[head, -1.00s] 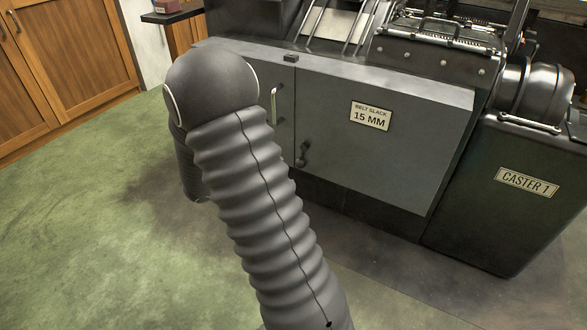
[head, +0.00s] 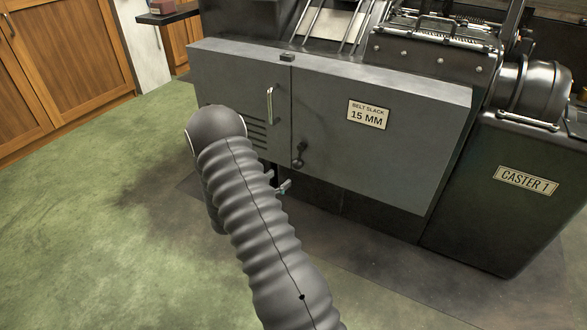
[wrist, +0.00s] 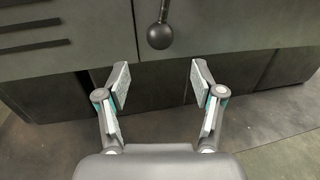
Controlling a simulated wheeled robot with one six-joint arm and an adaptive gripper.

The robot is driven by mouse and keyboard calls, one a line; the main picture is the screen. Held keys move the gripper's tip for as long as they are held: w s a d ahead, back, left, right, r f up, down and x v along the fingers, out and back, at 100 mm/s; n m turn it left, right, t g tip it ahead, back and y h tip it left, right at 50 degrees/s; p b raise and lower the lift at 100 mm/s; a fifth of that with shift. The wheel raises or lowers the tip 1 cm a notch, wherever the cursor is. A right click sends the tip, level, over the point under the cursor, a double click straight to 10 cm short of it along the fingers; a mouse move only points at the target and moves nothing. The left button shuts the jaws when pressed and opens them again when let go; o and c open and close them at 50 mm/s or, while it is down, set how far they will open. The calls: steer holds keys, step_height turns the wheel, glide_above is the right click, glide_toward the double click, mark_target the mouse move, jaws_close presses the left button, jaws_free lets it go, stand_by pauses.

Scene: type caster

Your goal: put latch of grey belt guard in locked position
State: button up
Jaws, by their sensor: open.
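The grey belt guard (head: 400,155) is the broad panel on the front of the caster, with a "BELT SLACK 15 MM" plate. Its latch (head: 300,156) is a dark lever with a ball knob, low at the guard's left edge beside the seam. In the wrist view the latch (wrist: 160,32) hangs down from the top edge, its ball lowest. My gripper (wrist: 158,82) is open and empty. Its fingers appear below the ball, one to each side, with the ball apart from them. In the head view my gripper (head: 278,185) shows partly past my arm, just below the guard's lower edge.
Left of the seam is a grey panel (head: 230,85) with a bright upright handle (head: 269,105) and vent slots. A bin labelled "CASTER 1" (head: 480,205) stands at the right. Wooden cabinets (head: 65,50) are at the far left. Green floor (head: 110,200) is open at the left.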

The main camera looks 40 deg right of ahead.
mark_target(299, 156)
steer(key=w+d, duration=0.1)
steer(key=d, duration=0.7)
steer(key=shift+w, duration=0.3)
steer(key=shift+c, duration=0.2)
jaws_close()
